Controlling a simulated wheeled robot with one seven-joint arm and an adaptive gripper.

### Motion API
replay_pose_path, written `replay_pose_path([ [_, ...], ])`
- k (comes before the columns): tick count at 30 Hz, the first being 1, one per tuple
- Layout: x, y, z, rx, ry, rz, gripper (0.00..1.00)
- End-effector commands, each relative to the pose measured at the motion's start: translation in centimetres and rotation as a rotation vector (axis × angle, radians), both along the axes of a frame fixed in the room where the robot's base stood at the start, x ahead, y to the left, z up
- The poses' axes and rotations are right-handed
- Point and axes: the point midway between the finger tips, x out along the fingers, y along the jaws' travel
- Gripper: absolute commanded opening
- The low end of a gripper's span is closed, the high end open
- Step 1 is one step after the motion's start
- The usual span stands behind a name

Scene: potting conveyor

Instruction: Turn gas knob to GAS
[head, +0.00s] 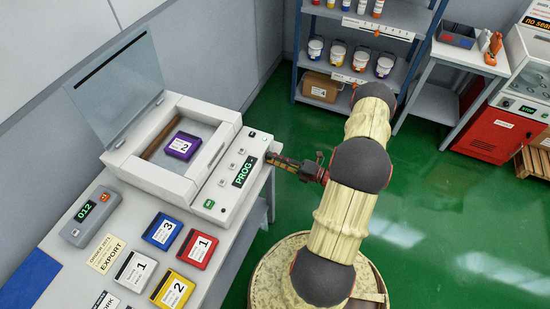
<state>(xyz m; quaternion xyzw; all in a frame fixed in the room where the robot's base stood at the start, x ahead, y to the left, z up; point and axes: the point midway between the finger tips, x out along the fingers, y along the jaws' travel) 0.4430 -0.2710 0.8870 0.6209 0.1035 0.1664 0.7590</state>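A white machine (188,190) with its clear lid raised stands on the bench at left. Its sloped front panel (229,197) carries a dark display (243,172) reading PROG, several small grey controls (242,151) and a green button (209,204). No GAS label is readable, so I cannot tell which control is the gas knob. My gripper (272,157) is at the panel's right edge, beside the display, pointing left. It is small and dark here; its finger gap and any contact with the panel cannot be made out. It may hide part of the panel's edge.
A purple cartridge (182,146) lies in the machine's open chamber. Several coloured cartridges (198,249), a grey 012 box (90,215) and paper cards lie on the bench (133,204). Shelves (408,18) with pots stand behind. Green floor (440,200) is clear at right.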

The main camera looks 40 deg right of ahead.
Motion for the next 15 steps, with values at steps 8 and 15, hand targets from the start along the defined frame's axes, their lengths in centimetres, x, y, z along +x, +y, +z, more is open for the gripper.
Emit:
replay_pose_path([
  [8, 0.0, -0.02, -0.04, -0.001, 0.001, 0.0, 0.36],
  [15, -0.01, 0.02, -0.04, 0.0, 0.001, 0.0, 0.38],
])
